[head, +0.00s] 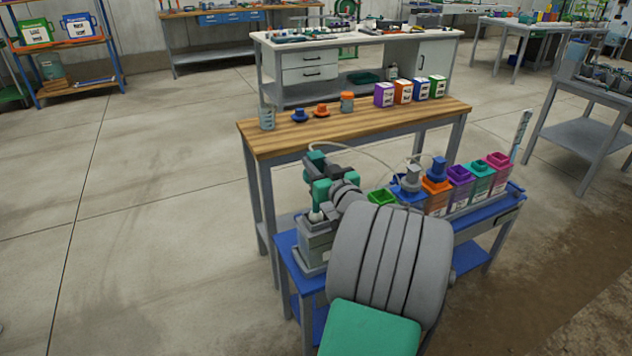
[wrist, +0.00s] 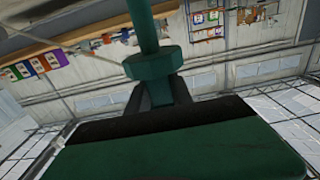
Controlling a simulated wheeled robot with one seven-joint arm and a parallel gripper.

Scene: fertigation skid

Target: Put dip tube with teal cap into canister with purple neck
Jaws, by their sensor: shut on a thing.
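The dip tube with teal cap (wrist: 152,66) is held in my gripper (wrist: 155,92), which is shut on it. Its teal shaft runs up out of the top of the wrist view. In the head view my arm covers much of the near bench, and the held part is hard to separate from my own teal and dark links. The canister with purple neck (head: 460,175) stands in the row on the blue bench, between the orange and teal ones. Its square top looks open. My gripper is well to the left of it, apart from it.
In the row, a blue-capped part (head: 438,167) stands in the orange canister (head: 436,196) and a grey-capped one (head: 411,178) in the blue canister. Thin pale hoses arch above. A grey box-like unit (head: 315,243) sits at the blue bench's left end. A wooden table (head: 350,122) stands behind.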

